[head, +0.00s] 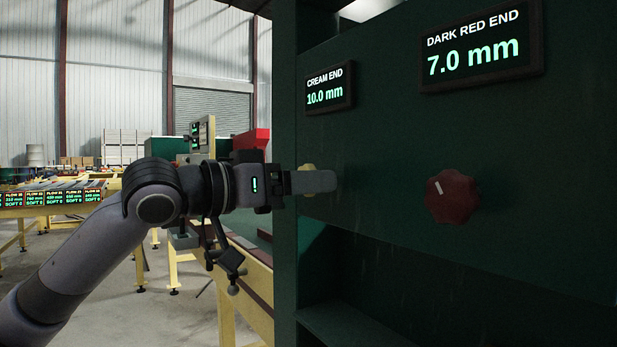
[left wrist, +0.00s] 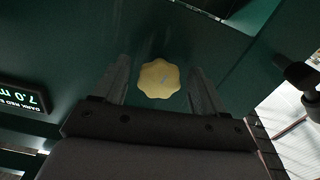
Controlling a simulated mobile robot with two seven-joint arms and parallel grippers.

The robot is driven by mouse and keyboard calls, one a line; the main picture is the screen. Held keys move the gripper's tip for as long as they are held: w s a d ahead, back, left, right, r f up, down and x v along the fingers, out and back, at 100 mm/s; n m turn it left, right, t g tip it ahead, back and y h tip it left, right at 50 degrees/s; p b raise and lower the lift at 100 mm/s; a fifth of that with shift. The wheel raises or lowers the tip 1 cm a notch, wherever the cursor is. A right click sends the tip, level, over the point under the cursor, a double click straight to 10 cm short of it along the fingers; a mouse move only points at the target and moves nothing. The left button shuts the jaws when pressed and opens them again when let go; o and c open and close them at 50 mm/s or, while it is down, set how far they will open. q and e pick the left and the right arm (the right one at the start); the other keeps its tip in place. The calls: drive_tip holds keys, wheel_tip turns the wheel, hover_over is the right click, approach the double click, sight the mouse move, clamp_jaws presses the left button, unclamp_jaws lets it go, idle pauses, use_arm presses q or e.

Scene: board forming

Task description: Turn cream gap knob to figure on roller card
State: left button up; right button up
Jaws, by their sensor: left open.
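The cream knob (left wrist: 158,79) shows in the left wrist view as a scalloped disc on the dark green panel. It lies between the two open fingers of my left gripper (left wrist: 160,85), apart from both in that view. In the head view my left gripper (head: 318,182) hides most of the cream knob (head: 306,167). Above it the cream end display (head: 330,88) reads 10.0 mm. The dark red knob (head: 452,196) with a white mark sits to the right, below the dark red end display (head: 482,45), which reads 7.0 mm. I see no roller card that I can read.
The green machine panel (head: 400,140) fills the right side. A yellow-framed conveyor (head: 250,262) runs beside it. Several small screens (head: 70,197) stand on a yellow table at the far left, too small to read surely. A ledge (head: 365,325) juts below the panel.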

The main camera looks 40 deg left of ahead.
use_arm(q)
drive_tip(key=shift+w+d, duration=0.3)
drive_tip(key=shift+w, duration=0.25)
drive_tip(key=c, duration=1)
